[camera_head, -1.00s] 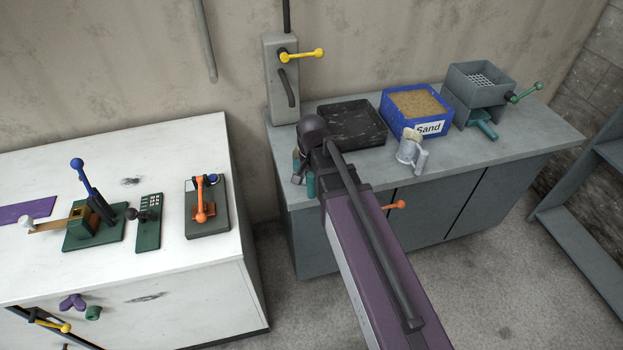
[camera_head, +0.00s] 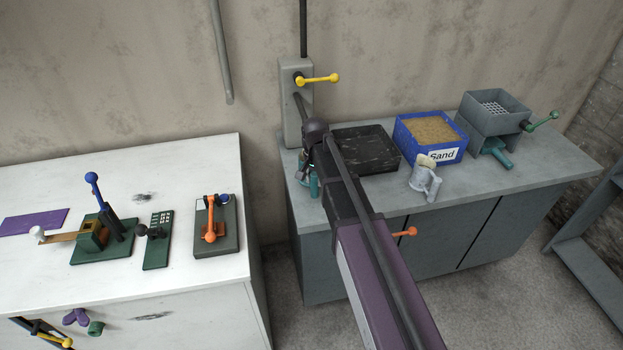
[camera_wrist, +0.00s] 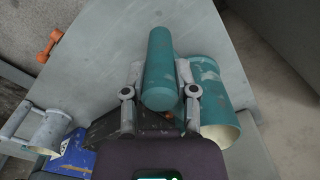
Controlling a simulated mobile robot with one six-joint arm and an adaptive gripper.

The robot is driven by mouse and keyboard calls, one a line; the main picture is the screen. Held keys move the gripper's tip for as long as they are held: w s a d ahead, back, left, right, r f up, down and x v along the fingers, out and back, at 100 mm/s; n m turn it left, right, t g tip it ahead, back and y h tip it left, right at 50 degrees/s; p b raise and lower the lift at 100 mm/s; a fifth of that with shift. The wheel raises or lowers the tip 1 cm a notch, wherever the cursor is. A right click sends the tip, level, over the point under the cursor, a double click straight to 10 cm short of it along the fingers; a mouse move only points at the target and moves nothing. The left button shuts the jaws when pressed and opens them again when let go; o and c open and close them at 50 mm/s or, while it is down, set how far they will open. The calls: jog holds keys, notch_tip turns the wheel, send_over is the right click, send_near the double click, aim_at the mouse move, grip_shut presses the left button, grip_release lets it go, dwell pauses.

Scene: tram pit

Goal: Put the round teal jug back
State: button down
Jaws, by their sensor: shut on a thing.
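The round teal jug shows in the wrist view, with its scuffed body (camera_wrist: 214,90) at the right and its thick handle upright in the middle. My gripper (camera_wrist: 160,80) is shut on this handle, one finger on each side. In the head view, a small teal part of the jug (camera_head: 314,187) shows at the counter's left end, below the grey wall dispenser (camera_head: 293,122). My arm hides most of the jug and my gripper (camera_head: 307,172) there. I cannot tell whether the jug touches the counter.
On the grey counter (camera_head: 387,196) stand a black tray (camera_head: 368,150), a blue sand box (camera_head: 436,158), a grey jug (camera_head: 420,180) and a grey sieve hopper (camera_head: 490,115). A white bench (camera_head: 180,285) with levers is at the left, across a gap. A yellow lever (camera_head: 320,79) sticks out from the dispenser.

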jog(key=shift+w+a+f, duration=0.1)
jog(key=shift+w+a, duration=0.05)
jog(key=shift+w, duration=0.9)
jog(key=shift+w, duration=0.6)
jog(key=shift+w+a+f+b, duration=0.1)
jog(key=shift+w+f+b, duration=0.1)
jog(key=shift+w, duration=0.25)
jog(key=shift+w+a+f+b, duration=0.1)
jog(key=shift+w+f+b, duration=0.1)
jog(key=shift+w, duration=0.25)
jog(key=shift+s+f+b, duration=0.15)
jog(key=shift+f+b, duration=0.35)
jog(key=shift+b, duration=0.1)
jog(key=shift+f+b, duration=0.75)
jog(key=shift+f, duration=0.05)
jog(key=shift+f, duration=0.2)
jog(key=shift+c, duration=2)
grip_release()
